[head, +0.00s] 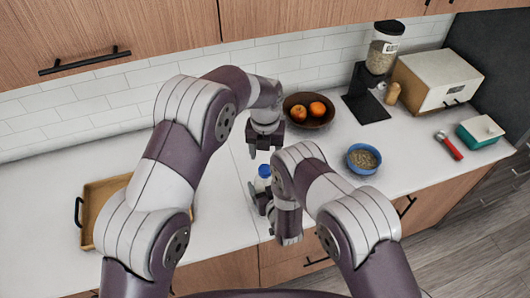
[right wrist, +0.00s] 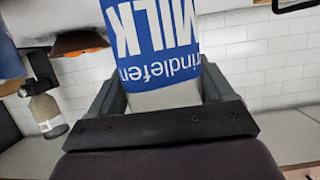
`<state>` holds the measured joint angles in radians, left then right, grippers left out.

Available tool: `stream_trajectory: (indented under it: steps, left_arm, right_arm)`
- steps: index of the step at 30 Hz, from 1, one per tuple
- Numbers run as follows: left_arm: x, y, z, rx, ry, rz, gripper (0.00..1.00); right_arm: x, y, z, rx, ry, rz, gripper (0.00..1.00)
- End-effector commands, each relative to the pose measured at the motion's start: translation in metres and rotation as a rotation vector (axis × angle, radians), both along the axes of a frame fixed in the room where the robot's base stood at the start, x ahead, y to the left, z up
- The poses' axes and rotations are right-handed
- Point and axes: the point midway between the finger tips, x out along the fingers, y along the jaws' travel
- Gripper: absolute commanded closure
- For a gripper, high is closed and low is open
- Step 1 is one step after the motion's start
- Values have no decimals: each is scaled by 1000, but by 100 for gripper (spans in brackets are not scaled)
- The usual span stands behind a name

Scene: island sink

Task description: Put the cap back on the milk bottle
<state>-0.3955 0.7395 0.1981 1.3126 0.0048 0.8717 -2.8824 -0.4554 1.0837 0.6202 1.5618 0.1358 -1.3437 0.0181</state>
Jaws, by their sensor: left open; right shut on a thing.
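The milk bottle (head: 259,184) stands upright by the counter's front edge, partly hidden by my right arm. Its blue label with upside-down MILK lettering fills the middle of the right wrist view (right wrist: 155,40). My right gripper (head: 262,203) is shut around the bottle; its dark fingers flank it in the wrist view. Blue shows at the bottle's top in the head view, but I cannot tell whether that is a cap. My left gripper (head: 265,147) is open, pointing down above and behind the bottle. No separate cap can be made out.
A bowl of orange fruit (head: 291,99) stands behind my left gripper. A blue bowl (head: 378,155) sits to the right. A wooden tray (head: 88,222) is partly behind my left arm.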

Motion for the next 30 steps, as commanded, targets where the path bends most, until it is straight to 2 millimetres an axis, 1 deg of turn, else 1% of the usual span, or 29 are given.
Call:
stream_trajectory:
  steps: [2,5,6,8,9,11,12,17,18,20,21,23,24,27,30]
  left_arm:
    - [0,0,4,-4,-1,167,41]
    - [1,-1,9,-14,0,520,41]
    - [0,0,11,-16,3,687,41]
    - [0,0,13,-21,6,942,41]
    - [0,0,15,-24,8,1112,41]
    - [-1,0,16,-30,12,1367,41]
    - [-1,0,18,-31,14,1538,41]
    - [-3,0,22,-41,25,2217,41]
    - [-3,1,22,-43,26,2387,41]
    - [-4,1,23,-45,29,2642,41]
    - [-4,1,24,-45,30,2810,41]
    - [-5,1,24,-46,32,3054,41]
    - [-5,2,24,43,-30,-3077,41]
    - [-7,2,24,33,-22,-2747,41]
    - [-7,2,24,29,-16,-2509,41]
  right_arm:
    - [0,0,-1,-2,2,-1,100]
    - [0,0,-1,-2,2,-1,100]
    - [0,0,-1,-2,2,-1,100]
    - [0,0,-1,-2,2,-1,100]
    - [0,0,-1,-2,2,-1,100]
    - [0,0,-1,-2,2,-1,100]
    - [0,0,-1,-2,2,-1,100]
    - [0,0,-1,-2,2,-1,100]
    - [0,0,-1,-2,2,-1,100]
    - [0,0,-1,-2,2,-1,100]
    - [0,0,-1,-2,2,-1,100]
    - [0,0,-1,-2,2,0,100]
    - [0,0,-1,-2,2,0,100]
    - [0,0,-1,-2,2,0,100]
    - [0,0,-1,-2,2,-1,100]
